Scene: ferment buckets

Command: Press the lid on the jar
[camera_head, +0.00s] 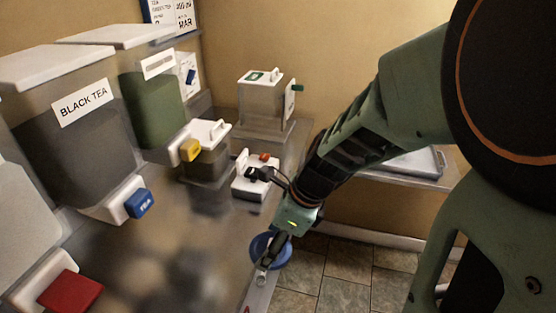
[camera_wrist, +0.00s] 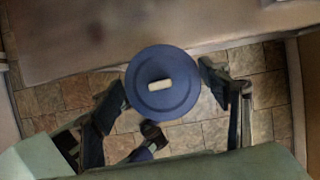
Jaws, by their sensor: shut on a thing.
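A round blue lid (camera_wrist: 160,105) with a small pale bar at its centre fills the middle of the wrist view. My gripper (camera_wrist: 162,90) is shut on it, with a finger on either side of its rim. In the head view the blue lid (camera_head: 284,256) shows at the end of my gripper (camera_head: 270,252), partly hidden by it. It is held by the counter's right edge, with floor tiles visible beyond. I cannot pick out an open jar for this lid in either view.
The metal counter (camera_head: 205,235) holds a black tea dispenser (camera_head: 70,140), a green-filled dispenser (camera_head: 150,105), a small yellow-tapped container (camera_head: 208,160) and a white device (camera_head: 252,188). A clear white-lidded box (camera_head: 262,103) stands at the back. A tray (camera_head: 415,163) lies right, behind my arm.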

